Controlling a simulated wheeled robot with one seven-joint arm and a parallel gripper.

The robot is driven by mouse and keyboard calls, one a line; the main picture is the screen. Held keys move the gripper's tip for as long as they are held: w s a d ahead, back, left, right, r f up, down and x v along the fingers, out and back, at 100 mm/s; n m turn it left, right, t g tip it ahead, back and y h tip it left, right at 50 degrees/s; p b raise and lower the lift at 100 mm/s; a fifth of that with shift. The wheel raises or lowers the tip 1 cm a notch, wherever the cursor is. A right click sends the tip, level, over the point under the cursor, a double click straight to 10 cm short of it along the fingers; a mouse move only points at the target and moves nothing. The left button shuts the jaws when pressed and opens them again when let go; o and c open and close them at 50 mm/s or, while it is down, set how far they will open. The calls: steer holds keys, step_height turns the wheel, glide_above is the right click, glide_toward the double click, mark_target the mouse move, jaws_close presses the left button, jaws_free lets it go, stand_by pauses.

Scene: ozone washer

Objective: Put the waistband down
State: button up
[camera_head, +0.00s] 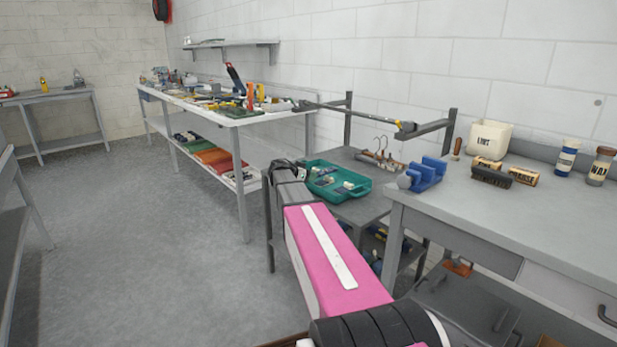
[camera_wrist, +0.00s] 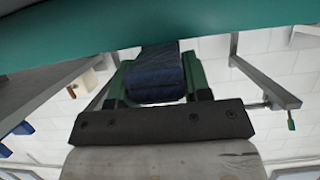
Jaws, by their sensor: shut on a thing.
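The waistband (camera_wrist: 155,84) is a dark blue folded strip of cloth. It shows in the wrist view between the green fingers of my gripper (camera_wrist: 157,68), which is shut on it. In the head view my gripper (camera_head: 284,167) is small and dark, at the far end of my pink arm. It is just left of the teal tray (camera_head: 362,191), and the waistband cannot be made out clearly there. A teal surface, seemingly the tray (camera_wrist: 60,38), crosses the top of the wrist view close to the waistband. Whether they touch is unclear.
The tray holds several small items and stands on a low grey cart (camera_head: 345,157). A blue vise-like block (camera_head: 427,174) stands on the right workbench (camera_head: 490,205). A cluttered long bench (camera_head: 270,118) is behind. Open floor (camera_head: 160,250) lies to the left.

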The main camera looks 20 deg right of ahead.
steer(key=shift+f, duration=0.45)
steer(key=o, duration=1)
steer(key=shift+c, duration=0.2)
steer(key=shift+a+r, duration=0.1)
steer(key=shift+r, duration=0.3)
steer(key=v, duration=1.2)
steer(key=s+a+f+n+g+y, duration=0.1)
steer(key=s+a+f+n+y, duration=0.3)
steer(key=s+f, duration=0.4)
steer(key=s+a+f+n+g+y, duration=0.2)
steer(key=s+a+f+n+y, duration=0.2)
steer(key=s+f, duration=0.4)
steer(key=s+a+f+n+g+y, duration=0.1)
steer(key=s+a+f+n+y, duration=0.3)
steer(key=s+f, duration=0.5)
steer(key=s+n, duration=0.2)
steer(key=s, duration=0.3)
steer(key=shift+a+g+y, duration=0.3)
steer(key=shift+a+y, duration=0.1)
